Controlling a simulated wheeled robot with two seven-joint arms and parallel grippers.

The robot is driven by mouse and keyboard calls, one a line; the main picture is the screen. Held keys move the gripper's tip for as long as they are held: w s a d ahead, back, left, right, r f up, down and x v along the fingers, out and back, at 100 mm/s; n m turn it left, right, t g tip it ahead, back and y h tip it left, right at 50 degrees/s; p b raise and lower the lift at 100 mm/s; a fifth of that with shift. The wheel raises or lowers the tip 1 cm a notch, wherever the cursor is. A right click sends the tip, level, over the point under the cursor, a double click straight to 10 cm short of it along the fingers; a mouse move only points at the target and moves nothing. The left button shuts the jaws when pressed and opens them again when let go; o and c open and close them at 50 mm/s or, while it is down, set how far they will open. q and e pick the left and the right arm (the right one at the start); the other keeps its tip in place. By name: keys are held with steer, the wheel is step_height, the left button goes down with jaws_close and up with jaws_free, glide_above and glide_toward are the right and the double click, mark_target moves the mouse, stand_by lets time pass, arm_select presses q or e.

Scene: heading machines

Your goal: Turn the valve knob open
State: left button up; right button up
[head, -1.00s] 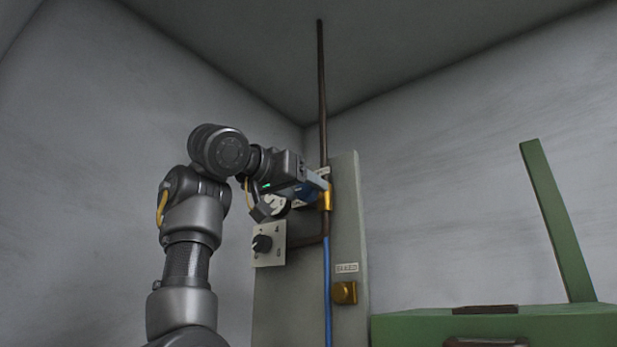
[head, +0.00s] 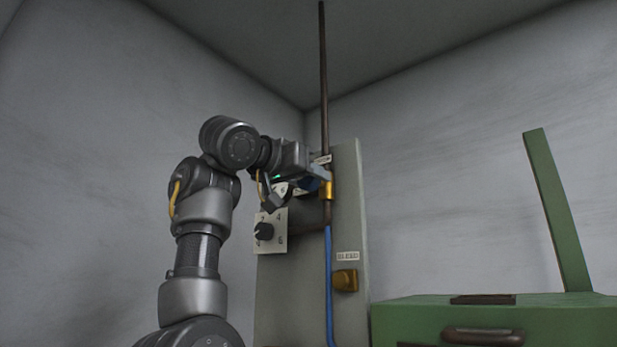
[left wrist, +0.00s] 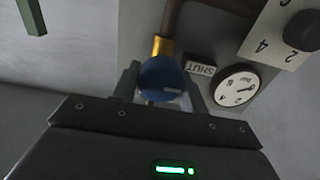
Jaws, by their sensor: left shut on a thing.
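The round blue valve knob (left wrist: 162,78) sits at the end of a brass fitting (left wrist: 160,46) on a dark pipe in the left wrist view. In the head view the knob (head: 311,184) is partly hidden by my gripper, beside the brass valve body (head: 327,190). My left gripper (head: 317,176) is shut on the knob, one finger on each side of it. A plate reading SHUT (left wrist: 201,67) is next to the knob and appears upside down in the wrist view. I see no right gripper.
A round white gauge (left wrist: 238,86) is close beside the gripper. A plate with a black selector knob (head: 264,231) is below it. A brass bleed knob (head: 345,280) sits lower on the grey panel (head: 350,215). A green machine (head: 560,312) stands at the right.

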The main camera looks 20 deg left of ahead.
arm_select(q)
steer(key=m+b, duration=0.2)
steer(key=m, duration=0.1)
steer(key=shift+f+m, duration=0.1)
steer(key=shift+m, duration=0.2)
steer(key=m, duration=0.2)
steer(key=shift+s+d+m+b, duration=0.1)
steer(key=shift+m+b, duration=0.2)
steer(key=shift+m, duration=0.1)
steer(key=m, duration=0.2)
steer(key=shift+m, duration=0.4)
steer(key=m, duration=0.4)
steer(key=shift+d+f+m+p, duration=0.1)
steer(key=shift+m+p, duration=0.6)
steer(key=shift+m, duration=1.6)
